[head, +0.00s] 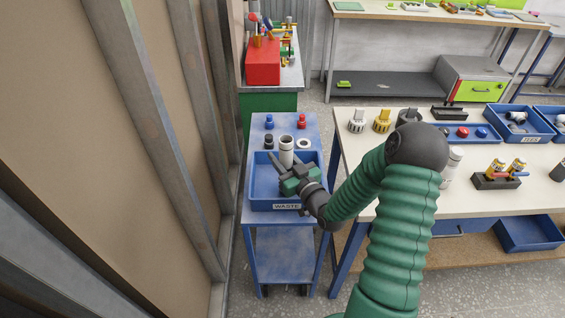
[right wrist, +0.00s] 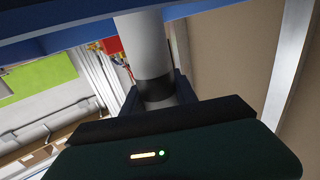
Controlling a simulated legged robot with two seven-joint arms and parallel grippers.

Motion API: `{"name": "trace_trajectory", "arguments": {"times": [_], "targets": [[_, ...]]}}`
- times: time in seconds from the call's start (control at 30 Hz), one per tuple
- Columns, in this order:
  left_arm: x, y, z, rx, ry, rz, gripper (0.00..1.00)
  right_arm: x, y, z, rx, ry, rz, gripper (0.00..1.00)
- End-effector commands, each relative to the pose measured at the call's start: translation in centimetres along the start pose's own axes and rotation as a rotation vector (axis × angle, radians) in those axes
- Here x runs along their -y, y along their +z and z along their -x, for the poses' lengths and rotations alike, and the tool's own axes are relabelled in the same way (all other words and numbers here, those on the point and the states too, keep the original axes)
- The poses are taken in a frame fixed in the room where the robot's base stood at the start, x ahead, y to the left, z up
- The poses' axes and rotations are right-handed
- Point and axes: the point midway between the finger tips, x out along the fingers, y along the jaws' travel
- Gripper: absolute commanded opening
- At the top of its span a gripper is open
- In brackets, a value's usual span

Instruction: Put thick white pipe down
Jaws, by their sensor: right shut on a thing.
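The thick white pipe (head: 286,151) stands roughly upright in my right gripper (head: 283,168), over the blue bin marked WASTE (head: 286,206) on the blue cart. The right gripper is shut on the pipe, and its arm reaches in from the right. In the right wrist view the pipe (right wrist: 145,45) runs up from between the fingers, with a dark band near the grip. I cannot tell whether its lower end touches the bin. My left gripper is not in view.
Blue, red and black small parts and a white ring (head: 304,143) sit on the cart behind and beside the bin. A workbench (head: 400,170) with fittings and blue trays is on the right. A wall frame (head: 205,130) stands close on the left.

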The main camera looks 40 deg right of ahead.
Motion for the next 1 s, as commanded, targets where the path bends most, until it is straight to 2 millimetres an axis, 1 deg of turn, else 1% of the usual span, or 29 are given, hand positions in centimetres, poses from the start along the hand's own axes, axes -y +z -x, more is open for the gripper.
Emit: {"name": "trace_trajectory", "arguments": {"times": [0.03, 0.07, 0.27, 0.37, 0.4, 0.53, 0.8, 0.87, 0.97, 1.0], "targets": [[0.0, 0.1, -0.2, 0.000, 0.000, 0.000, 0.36, -0.1, 0.9, 0.0, 0.001, 0.001, -0.003, 0.00], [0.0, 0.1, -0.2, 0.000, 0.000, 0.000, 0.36, -0.1, 1.0, 0.0, 0.001, 0.001, -0.003, 0.00], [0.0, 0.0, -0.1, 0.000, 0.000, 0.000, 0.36, -0.3, 1.1, 0.0, 0.000, 0.001, -0.002, 0.00], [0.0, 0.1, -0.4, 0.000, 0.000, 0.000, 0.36, -0.3, 1.4, 0.0, 0.001, 0.001, -0.002, 0.00], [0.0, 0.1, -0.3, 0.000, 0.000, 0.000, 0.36, -0.3, 1.3, 0.0, 0.001, 0.001, -0.002, 0.38], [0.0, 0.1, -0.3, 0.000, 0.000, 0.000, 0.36, -0.2, 1.2, 0.0, 0.001, 0.001, -0.002, 0.55], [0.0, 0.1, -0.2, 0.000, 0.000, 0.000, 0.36, -0.2, 1.2, 0.0, 0.000, 0.001, -0.001, 0.56], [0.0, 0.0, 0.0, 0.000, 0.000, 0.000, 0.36, -0.2, 0.9, 0.0, 0.000, 0.001, -0.002, 0.56], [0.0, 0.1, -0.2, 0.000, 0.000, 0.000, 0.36, -0.3, 1.1, 1.1, 0.001, 0.002, -0.001, 0.56], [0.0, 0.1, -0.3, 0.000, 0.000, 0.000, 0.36, -0.3, 1.2, 1.8, 0.003, 0.001, -0.001, 0.56]]}}
